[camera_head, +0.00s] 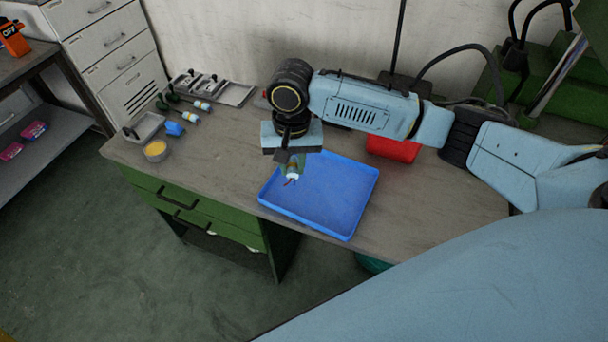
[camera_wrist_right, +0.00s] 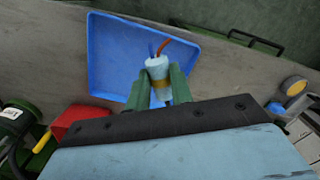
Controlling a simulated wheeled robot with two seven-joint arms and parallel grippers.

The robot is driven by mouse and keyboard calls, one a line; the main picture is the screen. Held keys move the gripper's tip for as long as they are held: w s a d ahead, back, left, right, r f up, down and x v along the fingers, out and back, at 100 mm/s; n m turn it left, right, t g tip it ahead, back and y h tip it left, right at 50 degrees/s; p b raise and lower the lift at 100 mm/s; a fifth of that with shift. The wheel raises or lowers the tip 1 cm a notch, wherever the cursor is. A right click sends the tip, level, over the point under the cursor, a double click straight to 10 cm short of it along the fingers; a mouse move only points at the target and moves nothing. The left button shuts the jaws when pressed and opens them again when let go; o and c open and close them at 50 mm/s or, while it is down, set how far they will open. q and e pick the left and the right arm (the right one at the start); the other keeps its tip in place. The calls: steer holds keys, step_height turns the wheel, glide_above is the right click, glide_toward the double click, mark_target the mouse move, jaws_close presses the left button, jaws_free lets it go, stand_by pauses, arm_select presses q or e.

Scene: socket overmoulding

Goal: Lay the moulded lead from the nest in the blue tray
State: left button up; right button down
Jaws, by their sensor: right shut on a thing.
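The blue tray (camera_head: 335,205) lies on the workbench, with no object seen lying in it. My right gripper (camera_head: 291,168) is over the tray's left part, near its back left corner. It is shut on the moulded lead (camera_head: 292,174), a small pale piece with red and blue wire ends. In the right wrist view the green fingers (camera_wrist_right: 160,88) close around the white lead (camera_wrist_right: 158,68), its wires pointing away from the gripper. The blue tray (camera_wrist_right: 110,60) shows behind and below it. The lead appears above the tray floor. My left gripper is not in view.
A red box (camera_head: 393,149) stands behind the tray. The bench between tin and tray is clear.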

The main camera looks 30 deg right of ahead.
steer(key=f+m+p, duration=0.2)
steer(key=m+p, duration=0.1)
steer(key=shift+s+d+f, duration=0.1)
steer(key=shift+s+f, duration=0.1)
steer(key=shift+s, duration=0.2)
arm_select(q)
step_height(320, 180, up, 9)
steer(key=p, duration=0.4)
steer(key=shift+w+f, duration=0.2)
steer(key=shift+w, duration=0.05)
arm_select(e)
steer(key=f+m, duration=0.1)
steer(key=s+f+m, duration=0.1)
steer(key=f, duration=0.1)
steer(key=f+m, duration=0.1)
steer(key=shift+s+d+f+h, duration=0.3)
steer(key=shift+s+d+f, duration=0.05)
steer(key=shift+s+f, duration=0.05)
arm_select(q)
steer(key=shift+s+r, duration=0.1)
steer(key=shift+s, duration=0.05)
